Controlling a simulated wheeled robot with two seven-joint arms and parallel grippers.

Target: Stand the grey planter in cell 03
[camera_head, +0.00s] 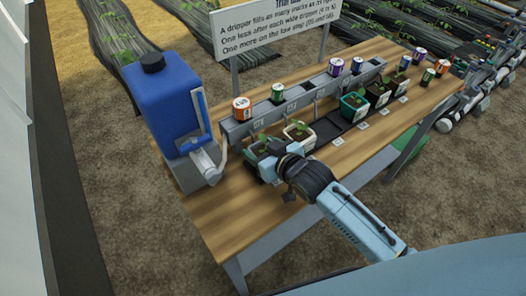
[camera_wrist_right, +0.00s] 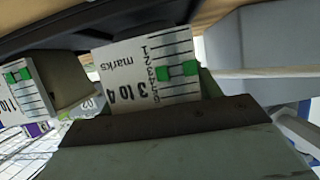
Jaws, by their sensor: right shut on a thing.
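A grey-green planter (camera_head: 256,152) with a seedling is at the left end of the planter row in the head view, partly behind my right gripper (camera_head: 273,161). The gripper is shut on it. In the wrist view its white label (camera_wrist_right: 150,75) reads "3 to 4 marks". A white planter (camera_head: 300,139) stands just right of it. A black tray (camera_head: 331,130) shows an empty stretch between the white planter and a green planter (camera_head: 352,112). Cell numbers are too small to read. I cannot tell whether the held planter touches anything below. My left gripper is out of view.
A blue tank (camera_head: 165,100) with a white pump fitting (camera_head: 206,160) stands at the table's left end. A grey rail (camera_head: 310,97) carrying several coloured cans runs behind the planters. Dark planters (camera_head: 380,97) stand farther right. The wooden table's (camera_head: 235,225) front left is clear.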

